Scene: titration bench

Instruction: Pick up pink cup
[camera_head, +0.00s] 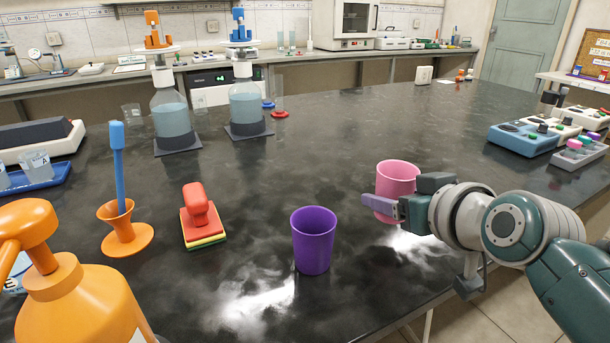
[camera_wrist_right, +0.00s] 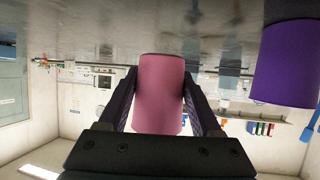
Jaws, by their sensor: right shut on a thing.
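The pink cup (camera_head: 398,177) is at the right of the dark bench in the head view. My right gripper (camera_head: 385,205) comes in from the right and is shut on it. In the right wrist view the pink cup (camera_wrist_right: 160,95) sits between the two dark fingers (camera_wrist_right: 160,105), one on each side. That view is upside down, with the bench at the top. I cannot tell whether the cup's base touches the bench. My left gripper is not in view.
A purple cup (camera_head: 313,240) stands left of the pink cup, clear of my gripper. A red block on a sponge (camera_head: 203,215), an orange holder with a blue brush (camera_head: 125,228) and an orange bottle (camera_head: 80,290) are further left. The bench middle is clear.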

